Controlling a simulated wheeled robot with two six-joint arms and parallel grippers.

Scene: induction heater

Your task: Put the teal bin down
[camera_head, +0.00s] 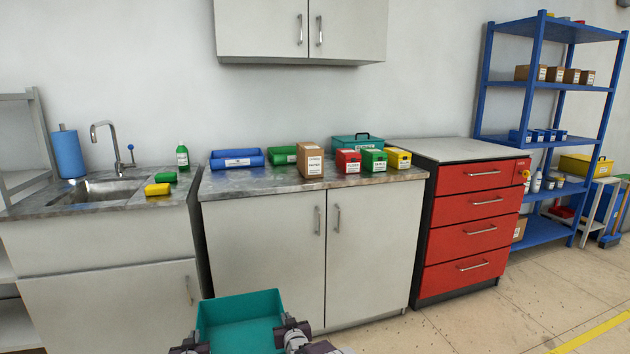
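The teal bin (243,308) is at the bottom middle of the head view, open at the top and looking empty. It is held up in front of the grey base cabinet, clear of the countertop (240,182). My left gripper (191,343) is at the bin's left wall and my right gripper (292,332) is at its right wall. Both appear shut on the bin's side walls. The fingertips are small, and the bin's underside and near end are cut off or hidden.
The countertop carries a blue bin (237,159), a cardboard box (310,160), a teal case (356,143) and several small coloured bins. Its front left stretch is bare. A sink (95,193) is at left. A red drawer cabinet (470,215) with a clear top stands at right.

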